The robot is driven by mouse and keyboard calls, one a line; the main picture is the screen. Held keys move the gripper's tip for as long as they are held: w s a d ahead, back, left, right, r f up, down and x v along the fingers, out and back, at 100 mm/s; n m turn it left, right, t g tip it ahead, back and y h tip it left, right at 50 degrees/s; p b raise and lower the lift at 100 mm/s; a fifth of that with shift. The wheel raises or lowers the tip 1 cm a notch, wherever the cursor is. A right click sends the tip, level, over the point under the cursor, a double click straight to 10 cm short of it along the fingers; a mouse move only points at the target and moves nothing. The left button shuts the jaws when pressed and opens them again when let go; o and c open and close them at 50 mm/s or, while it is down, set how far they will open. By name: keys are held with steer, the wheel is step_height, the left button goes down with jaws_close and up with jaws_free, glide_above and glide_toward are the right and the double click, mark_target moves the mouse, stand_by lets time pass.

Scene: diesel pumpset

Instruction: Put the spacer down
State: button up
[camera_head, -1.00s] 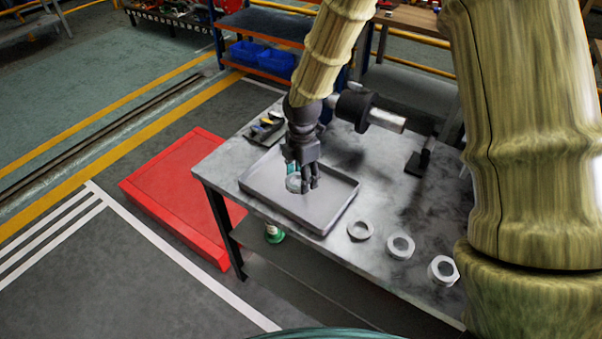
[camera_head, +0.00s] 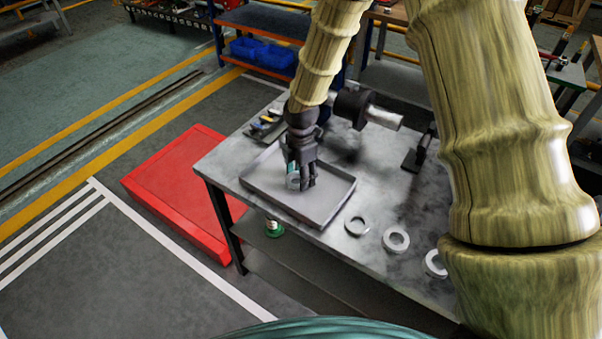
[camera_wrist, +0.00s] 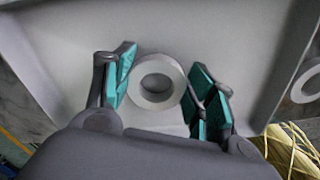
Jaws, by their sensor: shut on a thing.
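The spacer (camera_wrist: 139,92) is a pale grey ring. In the wrist view it lies between the teal-padded fingers of my gripper (camera_wrist: 162,92), which is shut on it. In the head view my gripper (camera_head: 301,182) points down inside the grey tray (camera_head: 334,200), with the spacer (camera_head: 292,182) partly hidden by the fingers. The spacer is over the tray floor; whether it touches the floor I cannot tell. The tray's floor and walls also surround it in the wrist view.
The tray sits on a metal table (camera_head: 222,166). Several other rings lie right of it, including a thin one (camera_head: 356,226), a thicker one (camera_head: 396,240) and one partly hidden by my arm (camera_head: 433,264). A dark cylindrical fixture (camera_head: 351,108) stands behind. A red platform (camera_head: 180,190) is on the floor.

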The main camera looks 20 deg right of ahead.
steer(key=shift+f, duration=0.2)
steer(key=o, duration=1.1)
steer(key=shift+r, duration=0.15)
step_height(320, 180, up, 12)
steer(key=b, duration=0.2)
steer(key=shift+b, duration=0.35)
